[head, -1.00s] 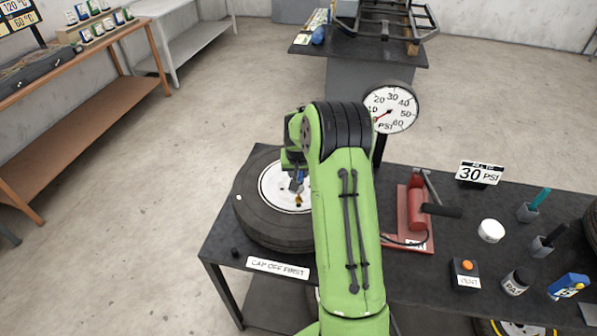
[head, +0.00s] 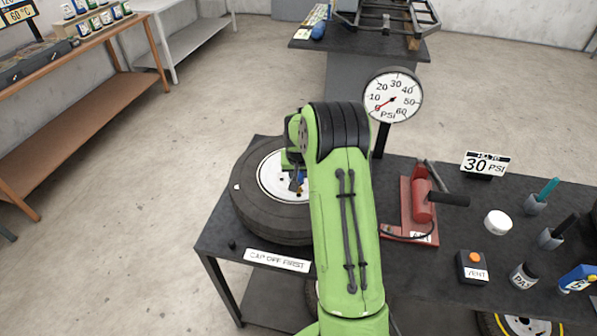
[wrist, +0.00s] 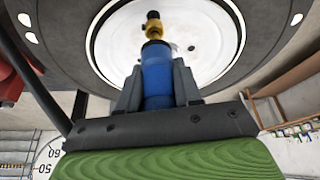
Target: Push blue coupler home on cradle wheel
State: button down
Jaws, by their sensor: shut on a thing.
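The blue coupler (wrist: 157,78) is between the fingers of my gripper (wrist: 158,90), which is shut on it. Its brass end (wrist: 153,30) points toward the wheel, in line with a small black valve stem (wrist: 153,15). The two look to meet end to end in the wrist view, but I cannot tell how far they are engaged. The wheel (head: 255,205) lies flat at the left of the dark bench, its white rim face up. In the head view my gripper (head: 298,185) is over the rim, partly hidden by my green arm.
A pressure gauge (head: 393,96) stands behind the wheel, needle near 0. A red pump (head: 420,210), a 30 PSI sign (head: 485,164), a vent button box (head: 472,268) and small pots occupy the bench to the right. A small black cap (head: 232,244) sits in front of the wheel.

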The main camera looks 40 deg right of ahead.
jog(key=shift+f+b, duration=0.95)
jog(key=shift+f, duration=0.2)
jog(key=c, duration=0.7)
grip_release()
jog(key=shift+r+p, duration=2.15)
jog(key=shift+r, duration=1.4)
